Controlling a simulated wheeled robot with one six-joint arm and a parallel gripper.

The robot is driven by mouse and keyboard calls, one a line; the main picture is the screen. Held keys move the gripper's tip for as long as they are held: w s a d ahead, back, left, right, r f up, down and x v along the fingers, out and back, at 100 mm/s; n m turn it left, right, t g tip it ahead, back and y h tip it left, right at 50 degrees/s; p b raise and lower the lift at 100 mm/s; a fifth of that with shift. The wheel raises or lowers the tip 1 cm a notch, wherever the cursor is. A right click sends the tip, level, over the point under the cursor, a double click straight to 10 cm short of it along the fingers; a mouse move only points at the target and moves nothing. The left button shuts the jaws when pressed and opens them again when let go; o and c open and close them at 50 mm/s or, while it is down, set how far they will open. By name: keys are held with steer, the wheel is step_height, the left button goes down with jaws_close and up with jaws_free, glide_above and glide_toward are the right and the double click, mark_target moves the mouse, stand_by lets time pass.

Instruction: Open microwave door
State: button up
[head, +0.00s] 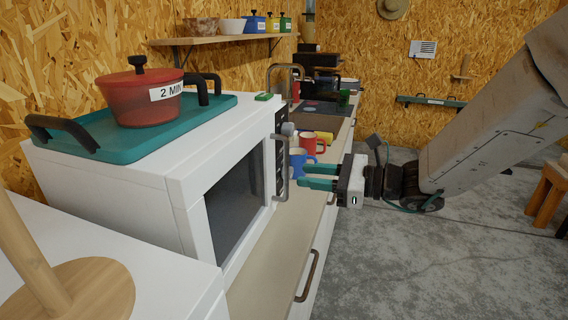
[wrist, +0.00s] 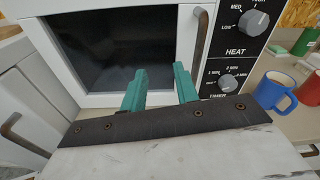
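The white microwave (head: 190,190) stands on the counter at the left, its door shut. The door's dark window (head: 237,205) fills much of the wrist view (wrist: 110,50). The upright metal door handle (head: 284,172) is beside the control panel; it also shows in the wrist view (wrist: 199,42). My gripper (head: 303,176) points at the microwave front, open and empty. In the wrist view its two green fingers (wrist: 159,75) are apart, with the handle beyond and right of the right finger. Contact with the handle is not visible.
A teal tray (head: 215,107) with a red pot (head: 142,98) sits on the microwave. A blue mug (head: 299,163) and a red mug (head: 311,144) stand on the counter behind the gripper. A drawer handle (head: 308,276) juts out below.

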mark_target(286, 163)
steer(key=w+a+m+t, duration=0.1)
steer(key=w, duration=0.2)
steer(key=w+a+f+m+t, duration=0.1)
steer(key=w+a, duration=0.1)
steer(key=w, duration=0.1)
steer(key=w+a+m+t, duration=0.1)
steer(key=w+a+m, duration=0.1)
steer(key=w, duration=0.1)
steer(key=shift+a+f, duration=0.2)
steer(key=shift+f, duration=0.15)
steer(key=shift+s, duration=0.1)
steer(key=shift+t+h, duration=0.3)
jaws_close()
